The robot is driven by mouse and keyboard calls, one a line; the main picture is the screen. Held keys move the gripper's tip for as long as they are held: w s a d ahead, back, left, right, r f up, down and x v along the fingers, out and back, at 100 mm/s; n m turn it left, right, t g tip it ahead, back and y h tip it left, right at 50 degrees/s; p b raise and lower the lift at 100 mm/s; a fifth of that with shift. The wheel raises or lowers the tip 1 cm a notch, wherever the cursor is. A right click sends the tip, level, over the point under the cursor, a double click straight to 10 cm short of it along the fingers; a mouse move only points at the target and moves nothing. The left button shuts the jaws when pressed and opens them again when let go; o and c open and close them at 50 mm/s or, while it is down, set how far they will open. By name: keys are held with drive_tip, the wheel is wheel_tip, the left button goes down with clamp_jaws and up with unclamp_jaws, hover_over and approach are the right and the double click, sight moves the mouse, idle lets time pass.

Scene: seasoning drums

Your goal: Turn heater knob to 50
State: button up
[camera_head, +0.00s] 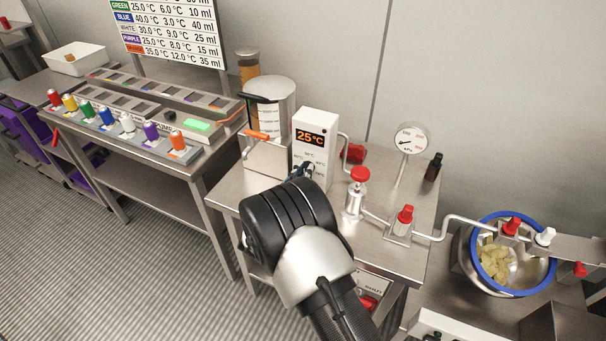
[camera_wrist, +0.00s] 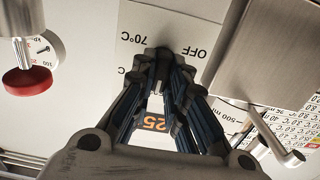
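The heater is an upright white box (camera_head: 316,132) with an orange display reading 25°C (camera_head: 310,138). Its knob is on the front below the display and is mostly hidden by my fingers. My gripper (camera_head: 303,172) reaches the heater's front at knob height in the head view. In the wrist view my gripper (camera_wrist: 162,62) has its blue-black fingers drawn in close around the knob's place, apparently shut on it. The heater face (camera_wrist: 135,45) appears upside down there, with OFF and 70°C labels beside the fingertips. The display (camera_wrist: 154,123) shows between the fingers. The knob's pointer is hidden.
A blue-rimmed bowl (camera_head: 477,268) is at the far right.

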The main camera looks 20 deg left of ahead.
drive_tip(key=o, duration=0.4)
drive_tip(key=shift+o, duration=0.2)
drive_tip(key=s, duration=1.2)
drive_tip(key=shift+a, duration=0.45)
